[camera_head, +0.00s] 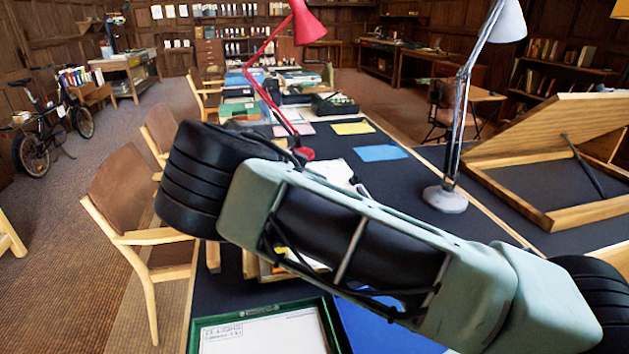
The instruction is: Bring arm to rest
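My arm (350,240) crosses the lower middle of the head view, from the lower right up to a black rounded joint at the left. It hangs in front of the long dark-topped table (394,188) and hides part of it. My gripper is not in view, so I cannot see its fingers or whether it holds anything.
A white lamp (446,197) and a tilted wooden drafting board (545,190) stand to the right. A red lamp (287,115), papers and books are on the table. A green-rimmed tray (318,303) lies in front.

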